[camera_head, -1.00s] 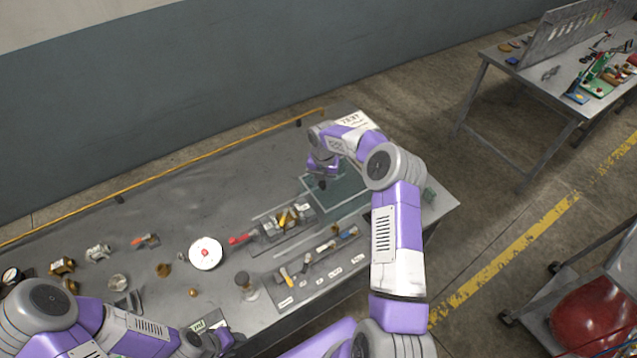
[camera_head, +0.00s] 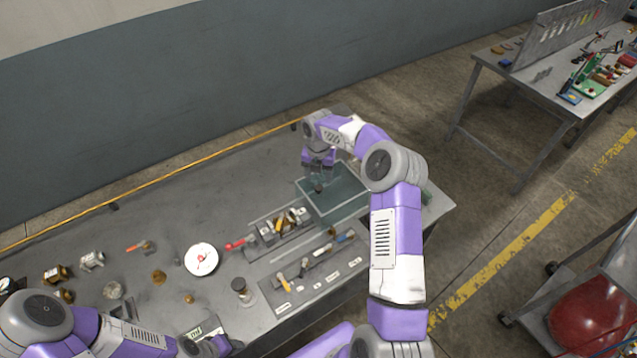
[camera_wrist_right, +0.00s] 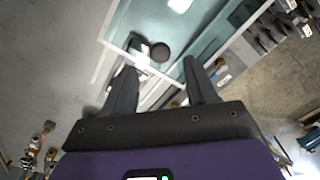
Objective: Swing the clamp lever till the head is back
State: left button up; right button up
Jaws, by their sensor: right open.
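A grey fixture (camera_head: 279,227) with yellow parts lies on the bench. A red handle (camera_head: 236,244), which looks like the clamp lever, sticks out from its left end. Whether the clamp head is forward or back is too small to tell. My right gripper (camera_head: 318,186) points down over the teal glass-like tray (camera_head: 345,203), right of the fixture and apart from the red handle. In the right wrist view its fingers (camera_wrist_right: 160,82) are spread, with a dark round knob (camera_wrist_right: 160,51) beyond them. My left gripper (camera_head: 215,346) is at the bottom edge, its fingers unclear.
A labelled rack (camera_head: 315,268) of small parts lies in front of the fixture. A white dish (camera_head: 202,259) and a small jar (camera_head: 240,288) stand to the left, with several brass parts beyond. The bench's back middle is clear. A yellow rail (camera_head: 160,180) runs along its back.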

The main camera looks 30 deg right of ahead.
aim_at(228, 247)
jog(key=k, duration=1)
